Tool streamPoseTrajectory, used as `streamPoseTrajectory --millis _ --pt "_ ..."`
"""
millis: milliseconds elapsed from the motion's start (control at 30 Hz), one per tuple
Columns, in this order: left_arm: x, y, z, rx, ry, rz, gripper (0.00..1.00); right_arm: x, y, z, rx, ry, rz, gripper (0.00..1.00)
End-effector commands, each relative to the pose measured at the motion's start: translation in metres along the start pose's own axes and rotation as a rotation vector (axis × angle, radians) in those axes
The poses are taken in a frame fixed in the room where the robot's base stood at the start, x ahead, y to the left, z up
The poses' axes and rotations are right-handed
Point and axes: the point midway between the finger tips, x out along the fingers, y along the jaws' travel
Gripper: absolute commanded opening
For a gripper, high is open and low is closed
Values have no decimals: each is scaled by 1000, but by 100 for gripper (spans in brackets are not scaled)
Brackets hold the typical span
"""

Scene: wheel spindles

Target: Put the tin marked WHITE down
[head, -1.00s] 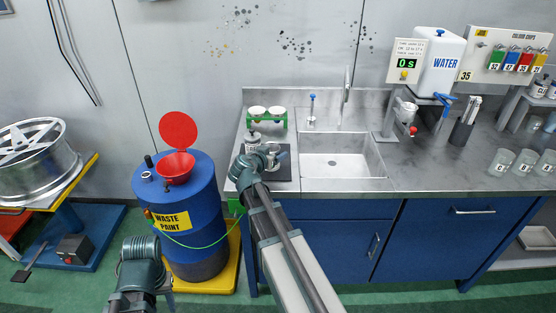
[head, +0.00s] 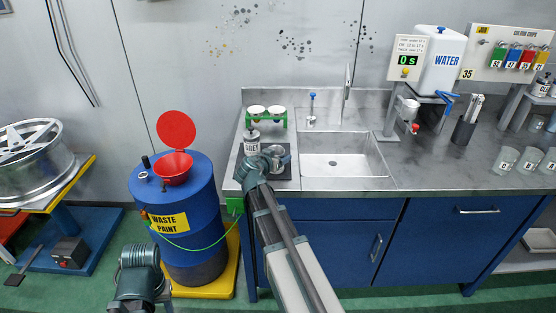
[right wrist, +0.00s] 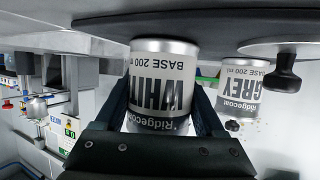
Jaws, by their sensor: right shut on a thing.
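The tin marked WHITE (right wrist: 161,85) is between the two fingers of my right gripper (right wrist: 165,120), which is shut on it. The right wrist picture is upside down, so the tin's base is at the top, at or very near the dark mat (right wrist: 120,22); I cannot tell if it touches. In the head view, my right gripper (head: 262,160) is over the mat (head: 286,172) left of the sink, partly hiding the tin. A tin marked GREY (right wrist: 240,90) stands beside the WHITE tin; it also shows in the head view (head: 252,142).
A green rack with white cups (head: 266,112) stands behind the mat. The sink (head: 340,165) is to its right. The blue waste paint drum (head: 185,215) with a red funnel stands left of the counter. A black knob (right wrist: 283,75) is close to the GREY tin.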

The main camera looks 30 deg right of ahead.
Motion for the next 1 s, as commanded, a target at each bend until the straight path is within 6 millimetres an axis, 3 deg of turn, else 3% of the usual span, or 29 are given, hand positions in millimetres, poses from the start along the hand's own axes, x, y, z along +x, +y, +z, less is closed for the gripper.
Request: streamPoseTrajectory --millis 167,200,367,667,1000 --pt "3 0 0 0 0 0 45 1 0 3 0 0 0 11" --pt "3 0 0 0 0 0 45 1 0 3 0 0 0 73" --pt "2 0 0 0 0 0 45 1 0 2 0 0 0 100" --pt "-2 0 0 0 0 0 45 -1 0 -2 0 0 0 100" --pt "-28 -3 2 0 0 0 45 -65 2 -3 -1 0 -3 100"
